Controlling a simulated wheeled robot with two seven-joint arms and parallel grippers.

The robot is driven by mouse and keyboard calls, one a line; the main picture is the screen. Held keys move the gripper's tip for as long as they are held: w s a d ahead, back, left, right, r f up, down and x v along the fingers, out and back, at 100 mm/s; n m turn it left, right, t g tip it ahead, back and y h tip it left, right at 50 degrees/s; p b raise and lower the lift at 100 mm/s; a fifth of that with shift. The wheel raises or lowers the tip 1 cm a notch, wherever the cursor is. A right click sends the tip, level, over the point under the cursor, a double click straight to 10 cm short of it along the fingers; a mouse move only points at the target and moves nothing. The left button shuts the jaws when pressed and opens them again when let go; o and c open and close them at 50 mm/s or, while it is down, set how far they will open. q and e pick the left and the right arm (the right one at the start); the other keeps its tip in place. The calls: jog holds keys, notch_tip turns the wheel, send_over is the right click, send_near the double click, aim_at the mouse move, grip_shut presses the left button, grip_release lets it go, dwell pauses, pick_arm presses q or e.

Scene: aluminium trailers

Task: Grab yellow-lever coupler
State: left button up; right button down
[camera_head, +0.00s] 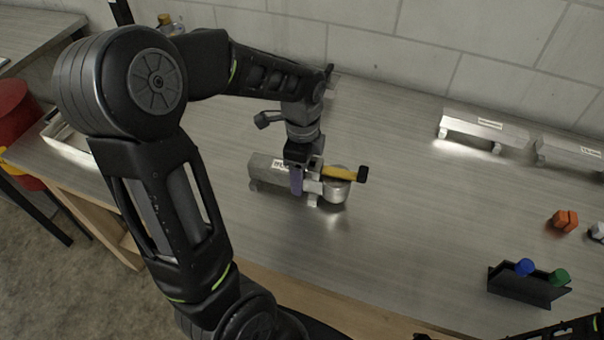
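The yellow-lever coupler (334,190) is a silver rounded piece with a yellow lever on top, ending in a black knob. It sits at the right end of a small aluminium trailer (263,172) with a white label, on the metal bench. My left gripper (304,182) points down at the coupler's left side, where it meets the trailer. A purple finger pad shows in front of the trailer. The gripper hides part of the trailer and coupler, and I cannot tell whether its fingers are closed on anything. My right gripper is not identifiable; only dark parts show at the lower right edge.
Two more aluminium trailers (484,130) (570,152) stand at the back right. An orange piece (564,221) lies at the right. A black holder (527,288) with blue and green knobs is nearer the front. The bench right of the coupler is clear.

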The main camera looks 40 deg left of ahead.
pick_arm(q)
jog(key=shift+c, duration=0.4)
grip_shut()
dwell(0.7)
jog(key=shift+r, duration=0.1)
